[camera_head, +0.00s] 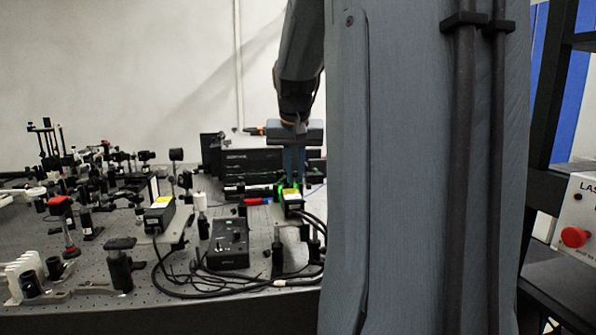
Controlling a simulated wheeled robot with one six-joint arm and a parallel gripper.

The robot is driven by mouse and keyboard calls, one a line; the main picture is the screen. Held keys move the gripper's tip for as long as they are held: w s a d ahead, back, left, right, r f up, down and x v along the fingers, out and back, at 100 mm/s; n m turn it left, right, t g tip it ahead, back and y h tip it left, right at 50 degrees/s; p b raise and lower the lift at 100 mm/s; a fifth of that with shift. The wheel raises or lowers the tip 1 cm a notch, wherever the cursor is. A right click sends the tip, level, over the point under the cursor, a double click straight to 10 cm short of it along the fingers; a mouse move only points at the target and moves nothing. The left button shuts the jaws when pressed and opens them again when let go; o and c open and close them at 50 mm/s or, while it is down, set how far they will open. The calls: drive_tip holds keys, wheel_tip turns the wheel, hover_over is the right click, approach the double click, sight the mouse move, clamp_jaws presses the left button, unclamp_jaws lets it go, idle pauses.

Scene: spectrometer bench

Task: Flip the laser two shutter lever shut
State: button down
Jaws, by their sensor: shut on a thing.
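My gripper (293,178) reaches down in front of the large black box, with its fingers pointing down. Its fingertips are at the far end of a small black laser housing (291,203) with a yellow and white label on top. Bright green (281,189) shows beside the fingertips; I cannot tell whether it belongs to them or to the housing. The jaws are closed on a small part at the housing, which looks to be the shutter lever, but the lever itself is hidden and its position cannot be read. A similar black housing (160,213) with a yellow label stands to the left.
A black control box (228,243) and looping black cables (190,292) lie in front on the perforated bench (60,312). Many optic mounts crowd the left. A large black instrument (250,160) stands behind. My arm hides the bench's right side. A red button (574,237) is at far right.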

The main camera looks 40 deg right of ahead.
drive_tip(key=shift+a, duration=0.1)
idle(0.3)
drive_tip(key=c, duration=2)
unclamp_jaws()
drive_tip(key=shift+v, duration=3.9)
drive_tip(key=shift+a, duration=0.15)
